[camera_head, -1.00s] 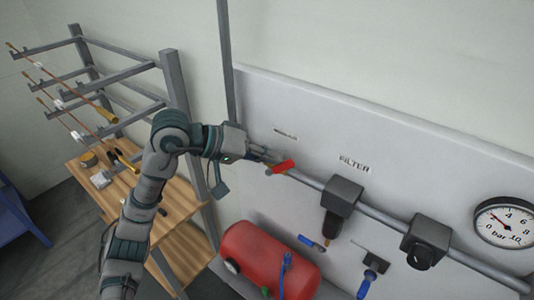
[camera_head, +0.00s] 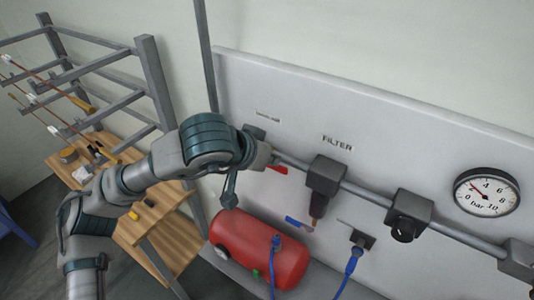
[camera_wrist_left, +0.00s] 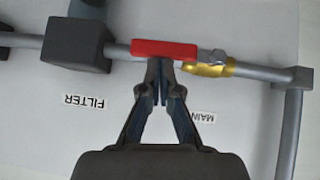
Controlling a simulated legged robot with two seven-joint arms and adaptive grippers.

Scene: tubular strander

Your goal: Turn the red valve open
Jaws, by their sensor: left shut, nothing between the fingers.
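The red valve handle (camera_wrist_left: 164,49) is a flat bar on the pipe by a brass fitting (camera_wrist_left: 210,68). In the left wrist view it lies along the pipe line. In the head view a small part of the red handle (camera_head: 278,169) shows just below the pipe, beyond my left wrist. My left gripper (camera_wrist_left: 163,78) is shut and empty, its fingertips at the handle's edge near its middle; I cannot tell whether they touch. In the head view my wrist hides most of the fingers and the valve body. My right gripper is in neither view.
The pipe (camera_head: 365,192) runs along a pale panel, with a filter unit (camera_head: 325,175), a dark regulator (camera_head: 408,216) and a pressure gauge (camera_head: 486,192). A red tank (camera_head: 262,248) stands below. A metal rack (camera_head: 155,82) and wooden bench (camera_head: 165,228) are at left.

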